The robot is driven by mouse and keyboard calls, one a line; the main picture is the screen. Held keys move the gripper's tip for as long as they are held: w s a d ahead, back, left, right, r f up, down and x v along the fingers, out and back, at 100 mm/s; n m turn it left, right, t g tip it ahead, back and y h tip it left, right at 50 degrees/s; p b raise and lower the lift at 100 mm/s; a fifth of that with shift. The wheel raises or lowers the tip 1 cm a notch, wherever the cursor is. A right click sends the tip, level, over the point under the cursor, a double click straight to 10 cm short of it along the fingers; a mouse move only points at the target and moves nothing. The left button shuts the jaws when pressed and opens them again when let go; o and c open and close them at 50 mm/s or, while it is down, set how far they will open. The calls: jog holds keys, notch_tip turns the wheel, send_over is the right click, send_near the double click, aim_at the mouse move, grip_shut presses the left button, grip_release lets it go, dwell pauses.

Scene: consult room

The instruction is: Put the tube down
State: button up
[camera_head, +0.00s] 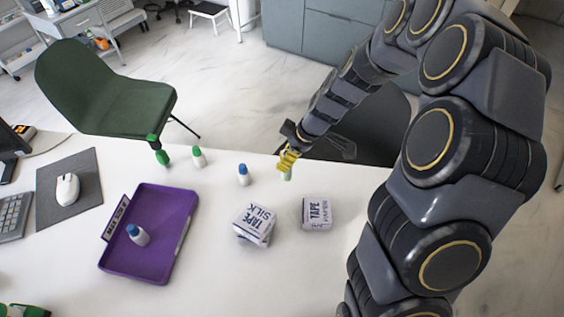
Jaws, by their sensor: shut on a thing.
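My gripper (288,160), with yellow fingers, is at the table's far edge, right of the middle. It is shut on a small tube (287,177). Only the tube's pale greenish lower end shows below the fingers; the rest is hidden. I cannot tell whether the tube touches the white table (335,260). A purple tray (150,265) holds another white tube with a blue cap (138,235).
A silk tape box (254,224) and a paper tape box (317,213) sit in front of my gripper. A mouse (67,188) on a dark pad and a keyboard (14,215) are at the left. A green chair (100,90) stands behind the table. The front middle table is clear.

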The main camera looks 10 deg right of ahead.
jog(key=shift+w+d+f, duration=0.1)
jog(key=shift+w+f, duration=0.85)
jog(key=shift+f, duration=0.6)
jog(key=shift+w+f, duration=0.9)
jog(key=shift+f, duration=0.6)
jog(key=shift+w+d+f, duration=0.1)
jog(key=shift+w+f, duration=0.85)
jog(key=shift+f, duration=0.6)
jog(key=shift+f, duration=0.15)
jog(key=o, duration=0.9)
